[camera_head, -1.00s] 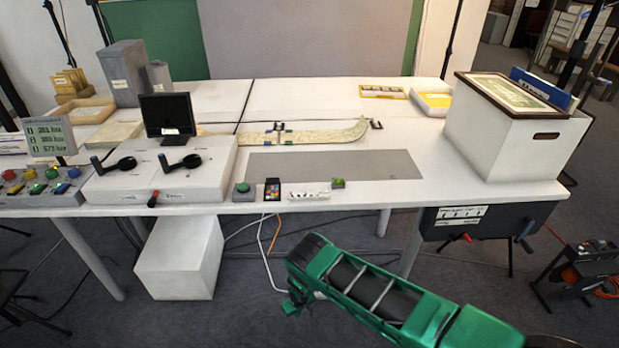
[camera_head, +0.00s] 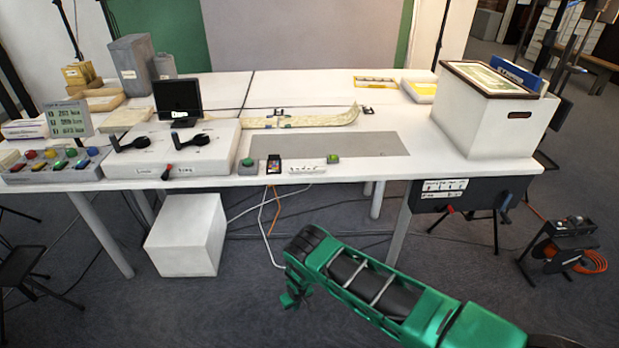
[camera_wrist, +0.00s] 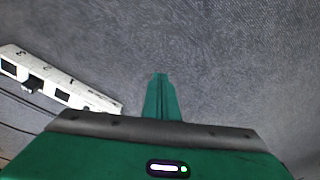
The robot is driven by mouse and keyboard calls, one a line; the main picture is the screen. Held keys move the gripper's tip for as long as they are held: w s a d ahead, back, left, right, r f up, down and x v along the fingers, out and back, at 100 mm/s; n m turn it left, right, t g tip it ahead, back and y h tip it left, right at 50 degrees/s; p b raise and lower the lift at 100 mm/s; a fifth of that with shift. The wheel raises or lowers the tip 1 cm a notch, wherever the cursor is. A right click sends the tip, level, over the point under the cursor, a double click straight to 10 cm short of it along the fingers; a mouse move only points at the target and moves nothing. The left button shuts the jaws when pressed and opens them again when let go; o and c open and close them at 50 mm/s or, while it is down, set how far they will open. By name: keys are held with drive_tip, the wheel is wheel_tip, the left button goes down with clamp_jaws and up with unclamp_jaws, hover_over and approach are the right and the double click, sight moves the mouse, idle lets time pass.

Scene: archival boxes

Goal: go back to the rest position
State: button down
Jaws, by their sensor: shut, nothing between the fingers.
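My gripper (camera_wrist: 160,80) shows in the wrist view as green fingers shut together with nothing between them, above the grey carpet. In the head view my green arm reaches in from the lower right, in front of the table and below its top. The gripper end (camera_head: 292,298) hangs down at the arm's left end, over the floor and apart from the furniture. Its fingertips are too small to make out there.
The white table (camera_head: 215,181) stands ahead, with a white box (camera_head: 482,125) at its right end. A white block (camera_head: 185,240) stands on the floor below. A cable reel (camera_head: 565,250) is at right. A white power strip (camera_wrist: 65,80) lies left of my fingers.

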drive_tip(key=w+d+r+m, duration=0.1)
drive_tip(key=w+d+r, duration=0.35)
drive_tip(key=r, duration=0.45)
drive_tip(key=w+d+r+m+h, duration=0.1)
drive_tip(key=w+d+r, duration=0.35)
drive_tip(key=r, duration=0.45)
drive_tip(key=w+d+r+m, duration=0.1)
drive_tip(key=w+d+r, duration=0.35)
drive_tip(key=r, duration=0.55)
drive_tip(key=s+d+r+m+h, duration=0.1)
drive_tip(key=d+r+m, duration=0.1)
drive_tip(key=d+r, duration=0.8)
drive_tip(key=s+d+r+m, duration=0.1)
drive_tip(key=d+r, duration=0.6)
drive_tip(key=r, duration=0.7)
drive_tip(key=s+d+r+m+g, duration=0.1)
drive_tip(key=s+d+r+m, duration=0.1)
drive_tip(key=s+d+r, duration=0.6)
drive_tip(key=s+d+r+m, duration=0.2)
drive_tip(key=s+d+r, duration=0.4)
drive_tip(key=s+r, duration=0.5)
drive_tip(key=s+d+r+m, duration=0.1)
drive_tip(key=s+r, duration=0.1)
drive_tip(key=s, duration=1.2)
drive_tip(key=s+d+r+m+y, duration=0.1)
drive_tip(key=s+r, duration=0.2)
drive_tip(key=s, duration=1.1)
drive_tip(key=shift+m+g, duration=0.3)
drive_tip(key=shift+m, duration=0.1)
